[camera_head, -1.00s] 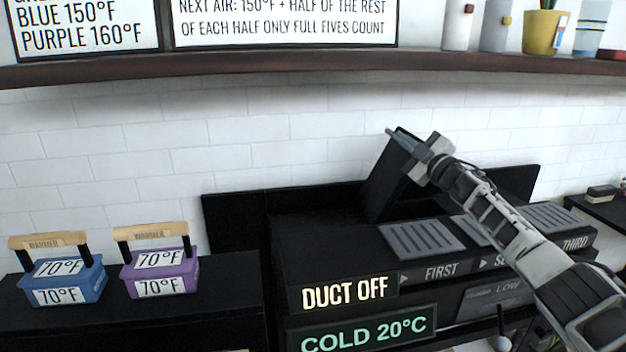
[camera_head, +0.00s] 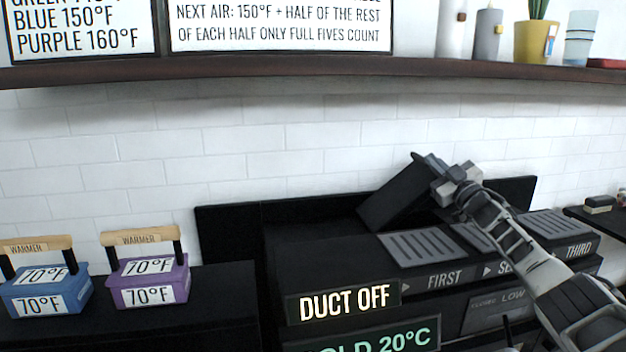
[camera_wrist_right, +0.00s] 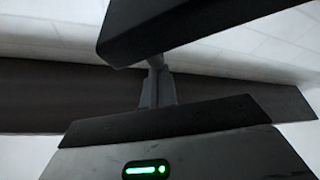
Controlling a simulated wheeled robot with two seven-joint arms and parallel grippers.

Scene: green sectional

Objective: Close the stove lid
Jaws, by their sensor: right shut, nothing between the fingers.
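The stove (camera_head: 310,245) is a black unit against the tiled wall, with grey vent grilles on its top. Its black lid (camera_head: 397,196) stands tilted, part-way open, leaning up to the right at the back of the stove. My right gripper (camera_head: 428,163) is at the lid's raised upper edge, behind or against it; I cannot tell if it touches. Its fingers are shut with nothing between them. In the right wrist view the closed fingers (camera_wrist_right: 158,88) point at a dark slab, and a dark edge crosses close above. My left gripper is not in view.
A blue warmer (camera_head: 45,290) and a purple warmer (camera_head: 148,283) stand on the black counter at the left. A "DUCT OFF" sign (camera_head: 343,302) is on the stove's front. A dark shelf (camera_head: 300,70) with cups and a plant runs above.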

